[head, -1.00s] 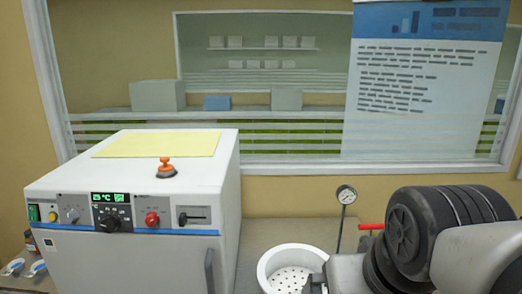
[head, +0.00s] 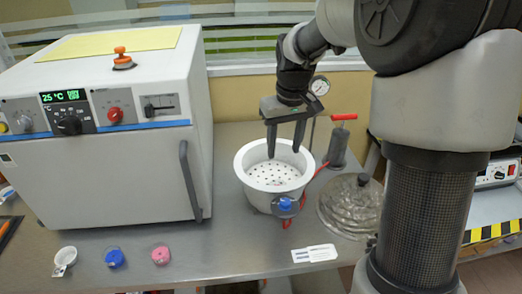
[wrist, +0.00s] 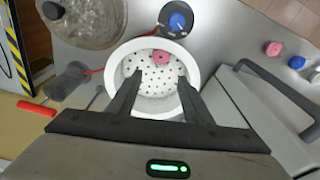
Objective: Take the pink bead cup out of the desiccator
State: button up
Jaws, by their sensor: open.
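The desiccator (head: 243,178) is a white open bowl with a perforated plate inside, standing on the bench right of the oven. In the wrist view, a pink bead cup (wrist: 161,57) lies on the plate (wrist: 155,88) against the wall nearest the blue-knobbed valve (wrist: 176,19). In the head view, the near rim hides this cup. My gripper (head: 283,152) is over the bowl, pointing down, open and empty. In the wrist view, its fingertips (wrist: 160,78) are spread, with the pink cup beyond them. The glass desiccator lid (head: 350,207) lies on the bench to the right.
A white oven (head: 110,165) with a protruding door handle (head: 190,180) stands close on the left. Another pink cup (head: 161,256), a blue cup (head: 115,258) and a white cup (head: 65,258) sit in front. A pump (head: 339,145) and gauge (head: 320,86) stand behind right.

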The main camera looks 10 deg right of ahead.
jog(key=f, duration=0.6)
jog(key=w+f, duration=0.1)
jog(key=f, duration=0.5)
jog(key=w+f+b, duration=0.1)
jog(key=f, duration=0.4)
jog(key=shift+w+a+f, duration=0.2)
jog(key=shift+a+f, duration=0.1)
jog(key=shift+f, duration=0.1)
jog(key=shift+c, duration=0.3)
jog(key=c, duration=0.6)
